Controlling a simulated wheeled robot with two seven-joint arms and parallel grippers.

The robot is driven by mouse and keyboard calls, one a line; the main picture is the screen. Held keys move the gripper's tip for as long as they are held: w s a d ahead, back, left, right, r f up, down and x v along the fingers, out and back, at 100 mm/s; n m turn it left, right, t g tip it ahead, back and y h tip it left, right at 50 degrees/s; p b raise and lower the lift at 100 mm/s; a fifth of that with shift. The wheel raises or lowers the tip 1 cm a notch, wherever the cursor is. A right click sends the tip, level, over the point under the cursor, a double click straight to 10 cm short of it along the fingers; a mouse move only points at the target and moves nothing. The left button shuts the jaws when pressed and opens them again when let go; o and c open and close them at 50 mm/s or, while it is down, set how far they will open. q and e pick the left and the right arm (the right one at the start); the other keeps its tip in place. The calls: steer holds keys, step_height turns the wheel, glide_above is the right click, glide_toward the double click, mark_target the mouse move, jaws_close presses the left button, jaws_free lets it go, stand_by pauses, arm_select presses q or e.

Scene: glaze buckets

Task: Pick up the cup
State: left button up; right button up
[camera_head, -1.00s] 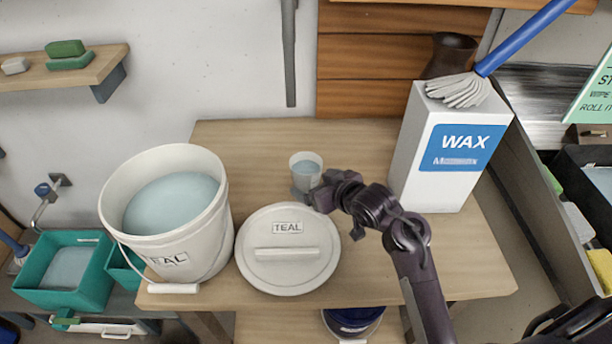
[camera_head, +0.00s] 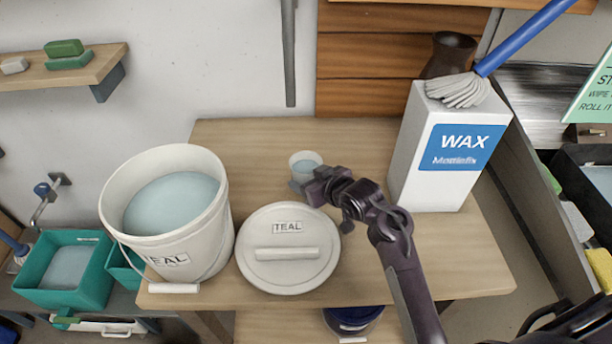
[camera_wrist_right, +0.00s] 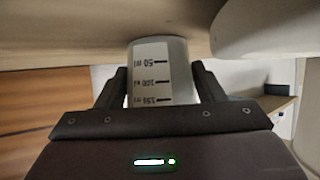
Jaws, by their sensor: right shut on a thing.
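The cup (camera_head: 304,162) is a small pale cup with light blue liquid in it. It stands upright behind the round lid, and my right gripper (camera_head: 302,187) covers its lower part in the head view. In the right wrist view the cup (camera_wrist_right: 160,65) shows a white scale with black marks. It sits between the two dark fingers of my right gripper (camera_wrist_right: 160,75), which are shut on it from both sides. I cannot tell whether its base touches the table. My left gripper is not in view.
A white TEAL bucket (camera_head: 190,240) of pale blue liquid stands at the left of the wooden table (camera_head: 250,140). Its lid (camera_head: 265,275) lies in front of the cup. A tall WAX box (camera_head: 440,190) stands to the right. The table behind the cup is clear.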

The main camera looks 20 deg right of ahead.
steer(key=shift+r, duration=0.2)
step_height(320, 180, up, 9)
steer(key=shift+r, duration=0.2)
stand_by(0.9)
steer(key=shift+r, duration=0.1)
stand_by(0.9)
stand_by(0.7)
